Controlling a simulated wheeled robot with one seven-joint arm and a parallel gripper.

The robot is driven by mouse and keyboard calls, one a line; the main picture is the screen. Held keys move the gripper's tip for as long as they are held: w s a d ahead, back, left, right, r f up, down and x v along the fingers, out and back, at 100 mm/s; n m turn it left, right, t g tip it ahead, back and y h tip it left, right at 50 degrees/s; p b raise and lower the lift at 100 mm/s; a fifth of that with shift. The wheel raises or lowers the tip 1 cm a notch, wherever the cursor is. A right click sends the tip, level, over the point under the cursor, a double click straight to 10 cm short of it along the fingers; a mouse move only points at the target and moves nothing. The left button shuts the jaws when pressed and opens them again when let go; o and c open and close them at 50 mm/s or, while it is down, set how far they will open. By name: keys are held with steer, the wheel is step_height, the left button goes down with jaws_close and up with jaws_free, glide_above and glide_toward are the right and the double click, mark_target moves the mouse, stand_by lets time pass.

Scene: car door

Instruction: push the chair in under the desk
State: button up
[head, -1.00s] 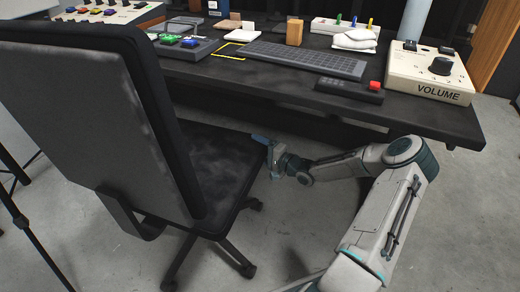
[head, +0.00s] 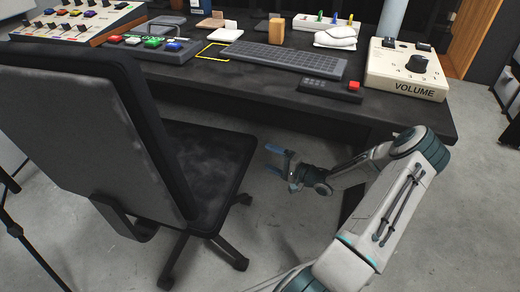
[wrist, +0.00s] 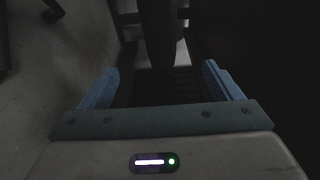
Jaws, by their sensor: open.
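The black office chair (head: 205,165) stands at the left in the head view, its tall backrest (head: 75,130) toward me and its seat reaching toward the desk's front edge. The dark desk (head: 432,122) runs across the back. My gripper (head: 270,158) is low in front of the desk, just right of the chair seat, with a small gap between them. In the wrist view my gripper (wrist: 160,85) has its two blue fingers wide apart with nothing between them. A chair caster shows at that view's upper left corner.
On the desk are a keyboard (head: 280,58), a volume box (head: 407,70), a red-button box (head: 330,90) and a mixer panel (head: 85,20). A black tripod leg (head: 35,250) stands at the lower left. Bare concrete floor (head: 470,200) lies at the right.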

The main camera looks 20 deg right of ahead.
steer(key=shift+v, duration=0.95)
steer(key=s+a+m+p, duration=0.1)
steer(key=s+a+m, duration=0.1)
steer(key=m, duration=1.6)
steer(key=s+a+m+p, duration=0.1)
steer(key=s+m+p, duration=0.1)
steer(key=m, duration=1.5)
steer(key=shift+s+a+m, duration=0.35)
steer(key=shift+s+m, duration=0.05)
steer(key=shift+s, duration=0.05)
steer(key=shift+w, duration=0.1)
steer(key=b+x, duration=0.3)
steer(key=x, duration=1)
steer(key=shift+w+a, duration=0.2)
steer(key=shift+a, duration=0.1)
